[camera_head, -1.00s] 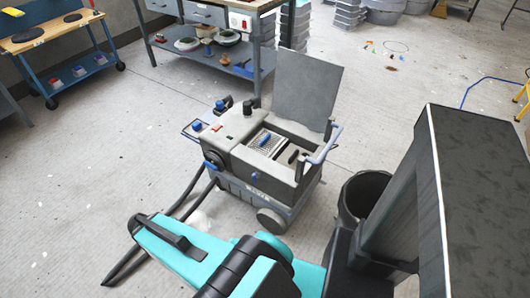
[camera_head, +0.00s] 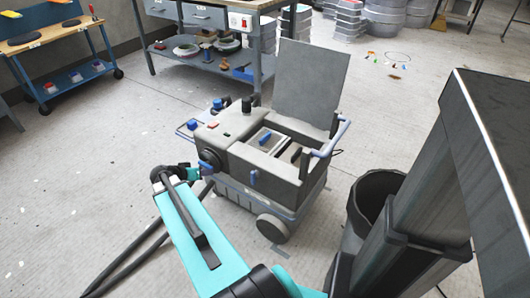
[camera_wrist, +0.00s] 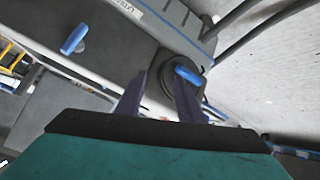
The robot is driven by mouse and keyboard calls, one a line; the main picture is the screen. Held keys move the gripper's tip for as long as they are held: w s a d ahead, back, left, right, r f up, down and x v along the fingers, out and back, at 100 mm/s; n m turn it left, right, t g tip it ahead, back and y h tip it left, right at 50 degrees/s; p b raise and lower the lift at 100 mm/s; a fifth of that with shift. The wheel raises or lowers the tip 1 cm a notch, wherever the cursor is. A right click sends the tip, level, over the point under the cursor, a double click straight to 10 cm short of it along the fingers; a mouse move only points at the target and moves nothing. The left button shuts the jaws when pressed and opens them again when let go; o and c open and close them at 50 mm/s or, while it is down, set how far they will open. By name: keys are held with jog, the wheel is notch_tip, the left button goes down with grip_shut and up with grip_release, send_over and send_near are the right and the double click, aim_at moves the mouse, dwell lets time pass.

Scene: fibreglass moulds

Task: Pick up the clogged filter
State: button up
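An industrial vacuum (camera_head: 262,190) stands on the floor with its grey lid (camera_head: 312,82) raised. A grey filter with a blue handle (camera_head: 265,138) sits in its open top compartment; I take this for the clogged filter, but cannot make out dirt on it. My gripper (camera_head: 190,173) is low at the vacuum's left side, near the round side knob (camera_head: 209,161), apart from the filter. In the wrist view my gripper (camera_wrist: 160,92) has its two fingers apart with nothing held between them. The knob (camera_wrist: 188,75) shows just beyond them. The filter is not clearly visible there.
A dark bin (camera_head: 365,200) stands right of the vacuum, partly hidden by my own body. A blue push handle (camera_head: 332,138) sticks out at the vacuum's right. Hoses (camera_head: 150,245) run along the floor at left.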

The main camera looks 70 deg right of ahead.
jog(key=s+d+r+m+b, duration=0.1)
jog(key=d+b, duration=0.1)
jog(key=d, duration=0.1)
jog(key=s+d+m+h+b, duration=0.1)
jog(key=s+d+b, duration=0.1)
jog(key=d, duration=0.2)
jog(key=s+d+r+m+h+b, duration=0.1)
jog(key=s+d+b, duration=0.1)
jog(key=d, duration=0.2)
jog(key=shift+d+r+m+g+b, duration=0.15)
jog(key=shift+r+m+g+b, duration=0.15)
jog(key=shift+r+g+b, duration=0.1)
jog(key=m+g+h+b, duration=0.1)
jog(key=m+b, duration=0.1)
jog(key=b, duration=0.3)
send_near(263, 138)
jog(key=a, duration=0.1)
jog(key=w+a, duration=0.2)
jog(key=a, duration=0.1)
jog(key=shift+w+r, duration=0.1)
jog(key=shift+r, duration=0.25)
jog(key=shift+s+d+r+g+h, duration=0.2)
jog(key=shift+s+d+g+h, duration=0.1)
jog(key=shift+s, duration=0.15)
jog(key=shift+d, duration=0.1)
jog(key=shift+b+x, duration=1.1)
jog(key=shift+x, duration=3.1)
jog(key=shift+f, duration=0.1)
jog(key=shift+d+f, duration=0.1)
